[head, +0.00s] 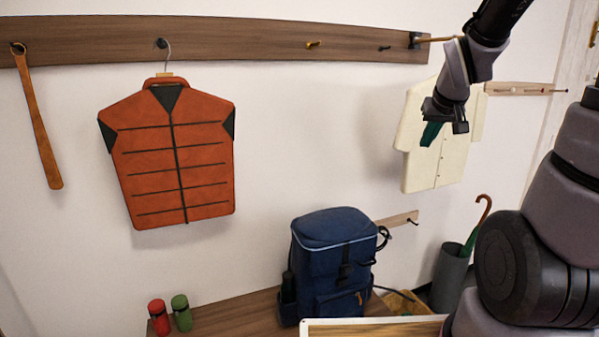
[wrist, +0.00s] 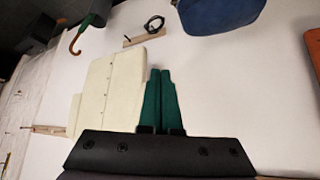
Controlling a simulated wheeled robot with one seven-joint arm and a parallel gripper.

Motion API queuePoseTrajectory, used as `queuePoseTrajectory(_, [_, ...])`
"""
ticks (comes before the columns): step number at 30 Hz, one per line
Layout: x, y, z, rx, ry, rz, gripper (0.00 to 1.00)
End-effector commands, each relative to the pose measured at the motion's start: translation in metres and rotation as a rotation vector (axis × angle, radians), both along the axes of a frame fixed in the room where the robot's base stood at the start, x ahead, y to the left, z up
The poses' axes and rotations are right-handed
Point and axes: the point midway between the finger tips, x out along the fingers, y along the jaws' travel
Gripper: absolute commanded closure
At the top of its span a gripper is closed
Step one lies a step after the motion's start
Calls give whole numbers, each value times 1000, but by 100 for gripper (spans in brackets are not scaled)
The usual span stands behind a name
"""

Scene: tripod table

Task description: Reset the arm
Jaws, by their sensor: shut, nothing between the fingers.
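My gripper (head: 432,132) hangs from my arm at the upper right in the head view, in front of the cream coat. Its two green fingers lie side by side and are shut on nothing; they also show in the wrist view (wrist: 164,100). The gripper appears in front of the cream jacket (head: 437,165); whether it touches cannot be told. The jacket also shows in the wrist view (wrist: 105,90), left of the fingers.
An orange vest (head: 172,150) hangs on the wooden rail (head: 240,38), with a shoehorn (head: 38,120) at far left. A blue backpack (head: 335,255) and red (head: 158,317) and green (head: 181,313) canisters stand on the bench (head: 235,312). An umbrella stand (head: 450,277) is at right.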

Motion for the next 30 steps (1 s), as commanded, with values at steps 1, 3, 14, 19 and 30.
queuePoseTrajectory(1, [-16, 7, 19, 28, -10, -18, 100])
queuePoseTrajectory(3, [-41, 17, 37, 79, -3, -49, 100])
queuePoseTrajectory(14, [-153, 61, 87, 329, 44, -118, 100])
queuePoseTrajectory(19, [-169, 68, 91, 367, 58, -122, 100])
queuePoseTrajectory(30, [-169, 68, 91, 367, 59, -122, 100])
